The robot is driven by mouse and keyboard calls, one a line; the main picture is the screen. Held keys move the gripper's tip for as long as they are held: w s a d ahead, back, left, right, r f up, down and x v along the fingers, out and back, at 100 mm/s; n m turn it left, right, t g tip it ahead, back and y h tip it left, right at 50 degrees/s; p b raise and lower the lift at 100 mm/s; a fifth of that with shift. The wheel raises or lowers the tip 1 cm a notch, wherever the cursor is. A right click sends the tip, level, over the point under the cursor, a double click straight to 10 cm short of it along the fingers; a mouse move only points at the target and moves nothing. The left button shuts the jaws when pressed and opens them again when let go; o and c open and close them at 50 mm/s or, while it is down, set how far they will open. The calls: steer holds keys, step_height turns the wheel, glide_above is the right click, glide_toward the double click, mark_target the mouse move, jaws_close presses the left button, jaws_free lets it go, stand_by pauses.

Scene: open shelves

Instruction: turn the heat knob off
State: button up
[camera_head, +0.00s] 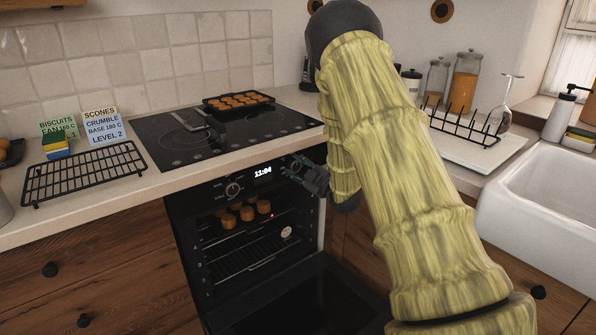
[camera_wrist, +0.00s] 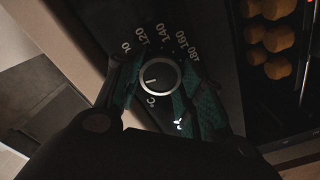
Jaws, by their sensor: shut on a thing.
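The heat knob (camera_wrist: 160,77) is a round dial with a pale rim on the oven's dark panel, ringed by printed temperatures such as 120, 140, 160 and 180. A short light mark on its face points to the left in the wrist view. My gripper (camera_head: 305,177) is at the right end of the panel and hides most of this knob in the head view. In the wrist view its green-padded fingers lie on both sides of the knob, shut on it. The oven (camera_head: 190,235) has its door (camera_head: 290,300) hanging open.
Another knob (camera_head: 233,189) and a clock reading 11:04 (camera_head: 263,172) sit left of my gripper. Baked pieces (camera_head: 247,211) are inside the oven near a red light (camera_head: 271,215). A full baking tray (camera_head: 239,101) stands on the hob. A wire rack (camera_head: 84,174) lies left.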

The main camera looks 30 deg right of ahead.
steer(key=shift+f+n, duration=0.2)
steer(key=shift+n, duration=0.7)
steer(key=shift+d, duration=0.1)
steer(key=o, duration=0.8)
steer(key=shift+d, duration=0.1)
steer(key=shift+c, duration=0.2)
steer(key=shift+r, duration=0.1)
steer(key=shift+s+a, duration=0.1)
steer(key=shift+a, duration=0.1)
steer(key=s+d, duration=0.1)
steer(key=s, duration=1)
steer(key=shift+s, duration=0.4)
steer(key=shift+d, duration=0.1)
